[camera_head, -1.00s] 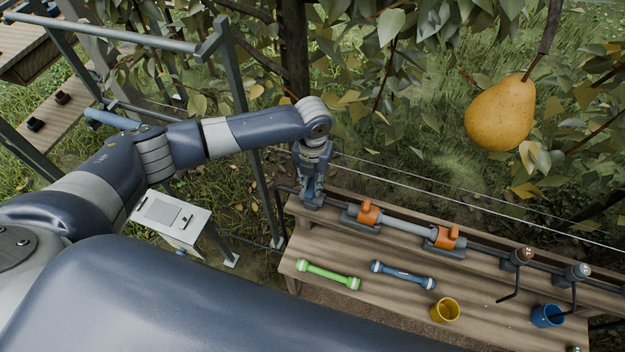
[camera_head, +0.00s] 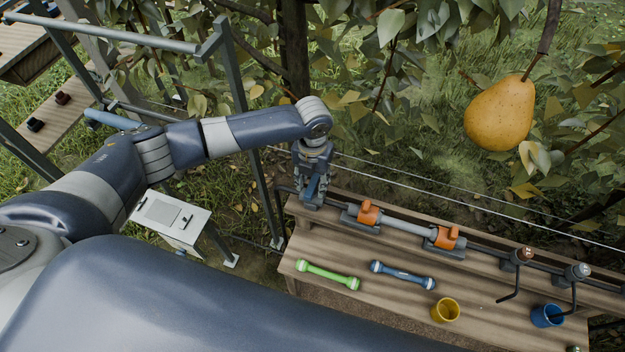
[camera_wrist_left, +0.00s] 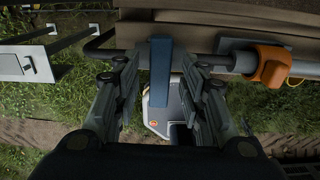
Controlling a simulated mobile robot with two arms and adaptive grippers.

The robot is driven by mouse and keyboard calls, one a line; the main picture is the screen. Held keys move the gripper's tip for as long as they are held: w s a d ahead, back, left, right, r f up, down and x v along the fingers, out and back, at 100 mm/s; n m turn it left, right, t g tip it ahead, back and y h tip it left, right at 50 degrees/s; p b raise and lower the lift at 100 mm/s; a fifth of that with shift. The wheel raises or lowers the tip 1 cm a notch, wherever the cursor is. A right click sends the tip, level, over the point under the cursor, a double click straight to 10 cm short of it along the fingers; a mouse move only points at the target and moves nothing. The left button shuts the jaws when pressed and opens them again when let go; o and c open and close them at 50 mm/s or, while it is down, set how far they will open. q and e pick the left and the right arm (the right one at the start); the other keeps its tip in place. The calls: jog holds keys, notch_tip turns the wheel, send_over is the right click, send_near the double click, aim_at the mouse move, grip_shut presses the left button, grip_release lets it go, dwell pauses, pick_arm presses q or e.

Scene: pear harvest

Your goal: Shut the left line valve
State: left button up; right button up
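The left line valve shows a blue lever (camera_wrist_left: 161,72) on the dark pipe at the bench's left end. In the left wrist view the lever stands between my left gripper's fingers (camera_wrist_left: 161,85), with gaps on both sides. The gripper is open and does not visibly touch the lever. In the head view my left gripper (camera_head: 313,190) points down over this end of the pipe and hides most of the valve. My right gripper is in neither current view.
An orange clamp (camera_head: 368,213) and a second one (camera_head: 447,238) flank a grey cylinder (camera_head: 408,227) in the line. The wooden bench (camera_head: 390,305) holds a green-ended tube (camera_head: 328,275), a blue tube (camera_head: 403,275), a yellow cup (camera_head: 446,310) and a blue cup (camera_head: 547,316). A pear (camera_head: 500,113) hangs at right.

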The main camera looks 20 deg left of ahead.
aim_at(313, 184)
pick_arm(q)
notch_tip(313, 184, up, 12)
dwell(0.6)
dwell(0.4)
